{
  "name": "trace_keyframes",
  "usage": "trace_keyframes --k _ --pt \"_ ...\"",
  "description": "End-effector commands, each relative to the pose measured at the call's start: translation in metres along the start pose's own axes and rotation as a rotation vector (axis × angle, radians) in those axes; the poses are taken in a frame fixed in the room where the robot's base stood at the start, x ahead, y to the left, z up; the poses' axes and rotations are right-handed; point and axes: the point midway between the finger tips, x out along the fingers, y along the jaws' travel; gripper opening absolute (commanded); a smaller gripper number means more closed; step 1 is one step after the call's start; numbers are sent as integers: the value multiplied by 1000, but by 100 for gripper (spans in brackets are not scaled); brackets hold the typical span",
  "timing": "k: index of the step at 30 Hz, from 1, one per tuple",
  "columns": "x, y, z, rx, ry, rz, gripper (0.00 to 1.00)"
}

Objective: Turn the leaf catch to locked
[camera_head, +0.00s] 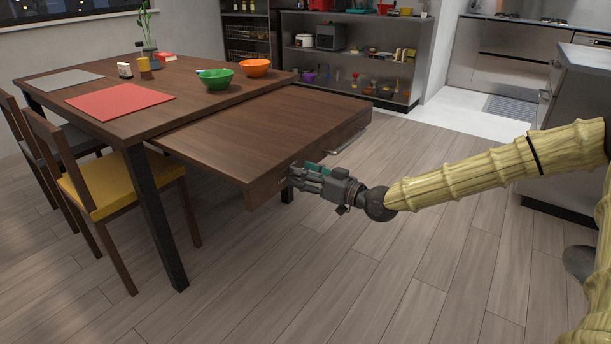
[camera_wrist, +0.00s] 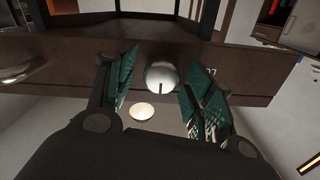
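The table leaf (camera_head: 265,125) sticks out from the brown table, and its edge crosses the wrist view (camera_wrist: 255,85). A round silvery knob (camera_wrist: 162,74) on that edge, with a dark line at its lower part, looks like the leaf catch. Small pale marks that I cannot read are on the edge to its right. My gripper (camera_head: 296,175) is at the leaf's near corner, where it hides the knob in the head view. In the wrist view my gripper (camera_wrist: 160,88) is open, its teal-padded fingers on either side of the knob. Contact is not clear.
A bar handle (camera_head: 350,140) is on the leaf's edge to the right. A pale disc (camera_wrist: 142,111) shows below the knob. Bowls (camera_head: 216,80) and a red mat (camera_head: 119,101) are on the table. A yellow-seated chair (camera_head: 120,190) stands left. The floor in front is clear.

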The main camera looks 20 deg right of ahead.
Motion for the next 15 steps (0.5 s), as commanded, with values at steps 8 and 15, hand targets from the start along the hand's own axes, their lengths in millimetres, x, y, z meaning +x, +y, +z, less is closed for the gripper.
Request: trace_keyframes --k 8,15 --pt "0 0 0 0 0 1 9" --pt "-1 1 -1 -22 0 2 9"
